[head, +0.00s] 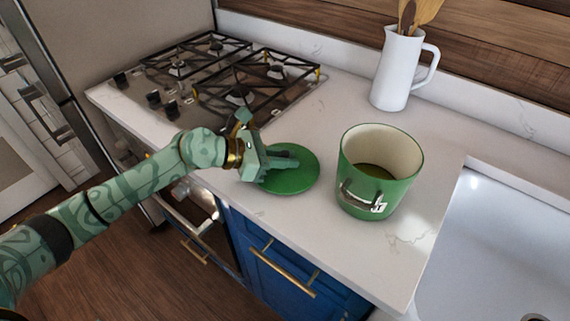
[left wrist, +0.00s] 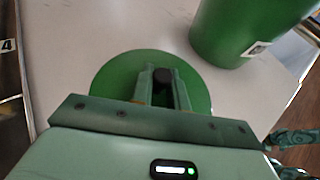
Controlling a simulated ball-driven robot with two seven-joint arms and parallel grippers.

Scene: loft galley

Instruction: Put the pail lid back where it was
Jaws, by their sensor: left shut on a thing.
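The round green pail lid (head: 297,181) is low over or on the white counter, left of the pail; I cannot tell whether it touches the counter. My left gripper (head: 284,163) is over the lid. In the left wrist view, its fingers (left wrist: 163,90) are shut on the lid's dark knob (left wrist: 163,76), with the green lid disc (left wrist: 112,75) around them. The green pail (head: 358,193) stands upright and open on the counter, its cream inside showing. It also shows in the left wrist view (left wrist: 235,30).
A gas cooktop (head: 212,108) with black grates lies behind and left of the lid. A white pitcher (head: 396,72) with wooden utensils stands at the back. A white sink (head: 510,240) is at the right. The counter (head: 330,250) in front of the pail is clear.

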